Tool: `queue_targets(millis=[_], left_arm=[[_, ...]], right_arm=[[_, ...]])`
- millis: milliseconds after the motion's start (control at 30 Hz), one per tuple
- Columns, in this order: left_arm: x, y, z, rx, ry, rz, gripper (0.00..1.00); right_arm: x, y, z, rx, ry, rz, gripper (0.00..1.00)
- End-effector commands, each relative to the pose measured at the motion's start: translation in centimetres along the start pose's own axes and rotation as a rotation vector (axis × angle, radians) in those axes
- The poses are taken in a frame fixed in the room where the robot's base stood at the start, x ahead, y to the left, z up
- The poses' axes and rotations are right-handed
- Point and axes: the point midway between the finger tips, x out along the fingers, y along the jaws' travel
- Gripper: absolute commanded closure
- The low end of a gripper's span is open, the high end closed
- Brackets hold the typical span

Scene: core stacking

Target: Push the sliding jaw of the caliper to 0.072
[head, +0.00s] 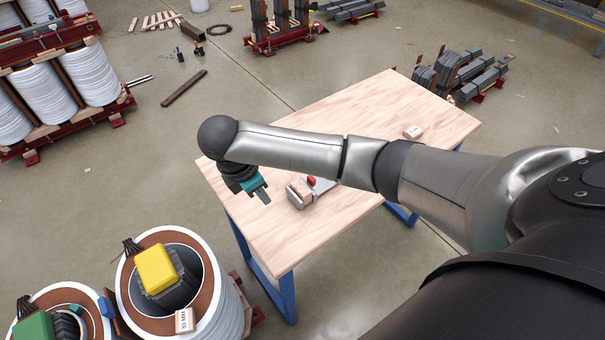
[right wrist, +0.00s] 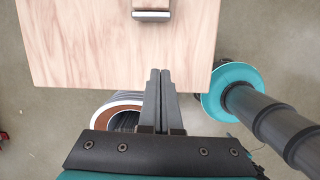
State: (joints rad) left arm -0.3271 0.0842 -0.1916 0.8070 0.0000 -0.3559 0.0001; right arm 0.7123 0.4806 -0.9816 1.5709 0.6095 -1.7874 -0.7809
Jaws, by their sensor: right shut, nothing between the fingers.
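A caliper-like tool lies on the wooden table (head: 380,110), with a wooden block (head: 296,190) at its near end, a grey metal bar (head: 307,201) along the block, and a red part (head: 311,181) behind it. My arm hides some of the tool, and I cannot read a scale. In the right wrist view, a grey bar (right wrist: 151,16) and a bit of wood show at the top edge. My right gripper (head: 264,197) is shut and empty, left of the block and apart from it. Its fingers (right wrist: 159,75) meet in the wrist view. My left gripper is not in view.
Large white coils (head: 225,320) stand at the lower left, one with a yellow block (head: 157,269) on top. The table around the tool is mostly clear.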

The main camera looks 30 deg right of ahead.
Motion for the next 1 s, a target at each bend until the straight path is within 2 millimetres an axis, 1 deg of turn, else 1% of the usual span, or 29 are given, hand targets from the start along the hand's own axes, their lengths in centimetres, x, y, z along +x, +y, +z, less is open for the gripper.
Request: queue_targets(millis=[33,133,233,367,467,800,867,900,1000], left_arm=[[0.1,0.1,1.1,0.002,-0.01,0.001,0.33],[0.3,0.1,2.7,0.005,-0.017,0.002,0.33],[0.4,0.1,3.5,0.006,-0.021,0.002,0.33],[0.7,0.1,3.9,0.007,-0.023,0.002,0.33],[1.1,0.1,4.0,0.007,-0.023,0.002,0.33],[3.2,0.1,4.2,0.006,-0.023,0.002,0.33],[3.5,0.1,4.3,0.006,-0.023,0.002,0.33],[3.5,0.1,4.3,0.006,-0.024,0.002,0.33],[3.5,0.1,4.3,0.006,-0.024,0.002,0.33]], right_arm=[[-0.9,0.9,1.6,-0.021,-0.039,-0.005,1.0],[-1.7,1.8,3.6,-0.053,-0.088,-0.022,1.0],[-2.2,2.3,4.7,-0.071,-0.113,-0.033,1.0],[-1.7,2.4,5.3,-0.078,-0.126,-0.041,1.0],[-0.3,2.3,5.4,-0.078,-0.125,-0.042,1.0],[6.9,2.0,6.2,-0.076,-0.125,-0.041,1.0],[8.0,2.0,6.3,-0.076,-0.124,-0.04,1.0],[8.1,2.1,7.2,-0.074,-0.126,-0.038,1.0],[8.2,2.2,8.7,-0.074,-0.125,-0.037,1.0]])
